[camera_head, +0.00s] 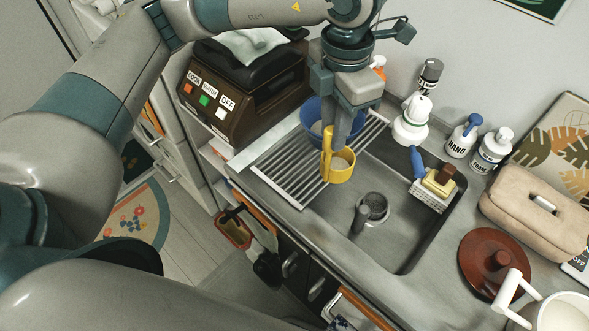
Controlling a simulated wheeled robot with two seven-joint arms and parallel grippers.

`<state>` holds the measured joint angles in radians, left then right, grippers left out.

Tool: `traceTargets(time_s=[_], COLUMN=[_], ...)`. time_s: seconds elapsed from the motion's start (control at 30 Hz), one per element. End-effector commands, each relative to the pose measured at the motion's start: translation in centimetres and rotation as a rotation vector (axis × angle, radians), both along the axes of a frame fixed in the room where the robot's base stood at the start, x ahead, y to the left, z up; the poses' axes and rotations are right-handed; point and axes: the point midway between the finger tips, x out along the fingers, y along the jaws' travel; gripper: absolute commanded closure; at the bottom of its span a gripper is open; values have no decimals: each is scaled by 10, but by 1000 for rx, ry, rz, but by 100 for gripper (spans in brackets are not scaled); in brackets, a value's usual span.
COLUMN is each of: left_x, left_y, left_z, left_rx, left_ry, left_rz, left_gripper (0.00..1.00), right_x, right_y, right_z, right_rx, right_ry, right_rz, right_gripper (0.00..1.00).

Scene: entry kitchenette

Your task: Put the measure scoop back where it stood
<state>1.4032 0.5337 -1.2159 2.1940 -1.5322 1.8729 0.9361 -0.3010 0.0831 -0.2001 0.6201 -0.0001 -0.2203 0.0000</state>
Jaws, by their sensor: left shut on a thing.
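The measure scoop (341,172) is a small yellow cup with a yellow handle standing up on its left side; something pale shows inside it. My left gripper (338,140) points down and is shut on it at the handle side. The scoop appears in front of the slatted metal drying rack (283,176) and the near-left part of the sink (345,235). I cannot tell whether it touches the rack or hangs above it. My right gripper is not in view.
A blue bowl (312,117) sits on the rack behind the scoop. A brown appliance (237,110) stands left.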

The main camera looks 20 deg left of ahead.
Motion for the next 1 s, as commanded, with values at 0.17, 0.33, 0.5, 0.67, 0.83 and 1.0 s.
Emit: traceTargets(time_s=[0.17, 0.33, 0.5, 0.67, 0.83, 1.0], left_x=[1, 1, 3, 5, 7, 8], left_y=[6, 23, 50, 80, 111, 117], left_z=[-4, -14, -30, -49, -67, -92], left_rx=[0, 0, 1, 2, 2, 1], left_ry=[0, 1, 2, 2, 1, 1], left_rz=[2, 3, 4, 6, 5, -2], left_gripper=[100, 100, 100, 100, 100, 100], right_x=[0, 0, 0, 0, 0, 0], right_y=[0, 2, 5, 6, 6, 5], right_z=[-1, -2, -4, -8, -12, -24], right_rx=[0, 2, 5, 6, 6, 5], right_ry=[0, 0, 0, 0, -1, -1], right_rz=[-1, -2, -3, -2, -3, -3], right_gripper=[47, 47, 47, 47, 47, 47])
